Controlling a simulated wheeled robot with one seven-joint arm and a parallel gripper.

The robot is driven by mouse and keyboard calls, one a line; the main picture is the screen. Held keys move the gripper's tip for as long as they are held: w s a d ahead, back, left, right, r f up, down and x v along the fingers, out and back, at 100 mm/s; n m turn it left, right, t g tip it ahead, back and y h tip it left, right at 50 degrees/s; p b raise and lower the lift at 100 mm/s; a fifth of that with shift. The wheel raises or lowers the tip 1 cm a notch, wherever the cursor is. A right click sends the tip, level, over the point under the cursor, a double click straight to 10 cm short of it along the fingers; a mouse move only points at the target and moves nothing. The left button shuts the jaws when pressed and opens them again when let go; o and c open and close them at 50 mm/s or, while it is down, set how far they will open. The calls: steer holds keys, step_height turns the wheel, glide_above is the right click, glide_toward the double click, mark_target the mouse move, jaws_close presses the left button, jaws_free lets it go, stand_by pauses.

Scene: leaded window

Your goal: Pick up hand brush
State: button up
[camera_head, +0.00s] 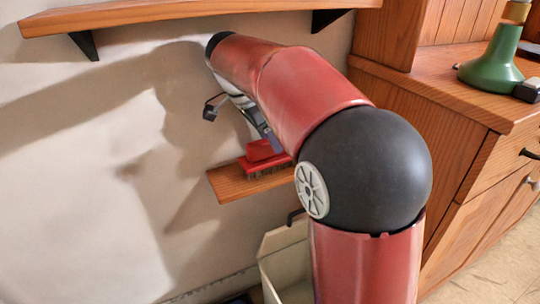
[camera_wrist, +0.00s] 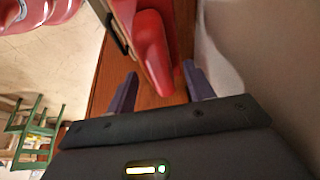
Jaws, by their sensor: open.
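The red hand brush (camera_head: 264,160) lies on a small wooden wall shelf (camera_head: 228,184), with its brown bristles facing down. In the wrist view the red brush (camera_wrist: 154,50) points toward my gripper (camera_wrist: 162,89). My gripper's two purple-grey fingers are apart, one on each side of the brush's near end. I cannot tell whether a finger touches it. In the head view my gripper (camera_head: 270,140) is at the brush from above, mostly hidden behind my red arm, which also covers the shelf's right end.
A longer wooden shelf (camera_head: 180,14) on black brackets is above my arm. A wooden cabinet (camera_head: 455,130) with a green object (camera_head: 490,62) on top stands at the right. A pale bin (camera_head: 285,262) is below the small shelf. A green chair (camera_wrist: 38,128) shows in the wrist view.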

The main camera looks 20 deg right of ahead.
steer(key=shift+x, duration=0.8)
steer(key=shift+f, duration=0.3)
steer(key=c, duration=1.1)
steer(key=shift+r, duration=0.15)
